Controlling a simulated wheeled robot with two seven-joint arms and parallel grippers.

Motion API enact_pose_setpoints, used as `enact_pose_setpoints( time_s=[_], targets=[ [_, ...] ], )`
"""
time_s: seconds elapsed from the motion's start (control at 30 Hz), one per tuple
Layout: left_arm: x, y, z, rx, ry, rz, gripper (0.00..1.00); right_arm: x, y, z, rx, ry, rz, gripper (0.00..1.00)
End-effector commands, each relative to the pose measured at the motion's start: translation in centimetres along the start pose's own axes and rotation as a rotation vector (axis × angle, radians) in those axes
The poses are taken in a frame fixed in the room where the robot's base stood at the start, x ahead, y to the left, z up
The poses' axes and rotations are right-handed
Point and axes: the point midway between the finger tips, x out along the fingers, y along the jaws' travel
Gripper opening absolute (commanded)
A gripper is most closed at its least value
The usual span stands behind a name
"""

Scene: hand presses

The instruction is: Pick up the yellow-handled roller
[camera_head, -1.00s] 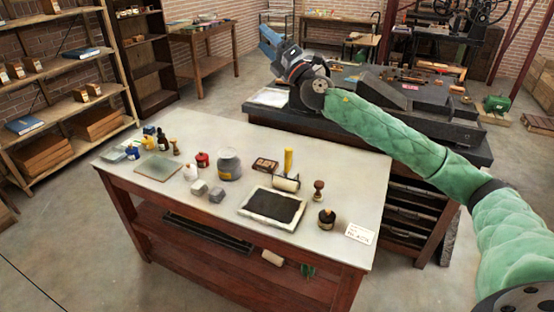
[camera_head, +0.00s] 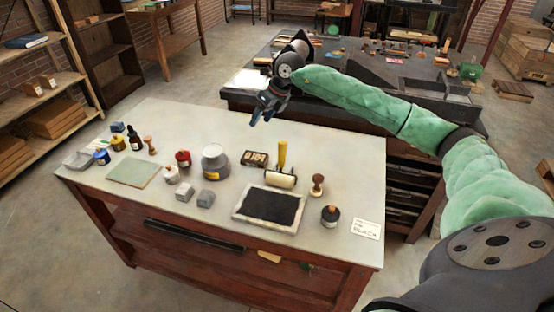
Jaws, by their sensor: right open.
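The yellow-handled roller (camera_head: 281,179) stands on the light-topped table (camera_head: 330,150), its yellow handle (camera_head: 282,154) upright and its pale cylinder lying behind the black ink slab (camera_head: 269,208). My right gripper (camera_head: 261,118) is open and empty, with its dark blue fingers pointing down. In the picture it is above and a little left of the yellow handle, near the table's back edge, and apart from the roller. My left gripper is not in view.
A dark box with lettering (camera_head: 254,159) and a grey jar (camera_head: 215,160) stand left of the roller. A wooden-handled stamp (camera_head: 318,185) and a black bottle (camera_head: 331,215) stand to its right. A dark press bench (camera_head: 400,90) lies behind the table.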

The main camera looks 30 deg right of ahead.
Motion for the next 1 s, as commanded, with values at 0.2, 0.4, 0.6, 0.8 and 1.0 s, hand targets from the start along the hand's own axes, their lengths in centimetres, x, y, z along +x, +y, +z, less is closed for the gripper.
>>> enact_pose_setpoints(
  time_s=[0.2,0.4,0.6,0.8,1.0],
  targets=[
    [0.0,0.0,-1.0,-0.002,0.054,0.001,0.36,-0.8,-2.6,-4.9,0.035,0.26,-0.144,0.55],
    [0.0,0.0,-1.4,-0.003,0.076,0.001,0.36,-1.6,-3.1,-7.0,0.064,0.373,-0.181,0.55],
    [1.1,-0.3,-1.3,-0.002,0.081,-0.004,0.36,-0.5,-3.3,-7.5,0.078,0.376,-0.183,0.55],
    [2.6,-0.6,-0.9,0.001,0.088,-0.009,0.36,0.8,-3.5,-8.0,0.078,0.373,-0.183,0.55],
    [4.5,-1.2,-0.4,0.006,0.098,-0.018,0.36,1.9,-3.4,-8.4,0.078,0.374,-0.181,0.55]
  ],
)
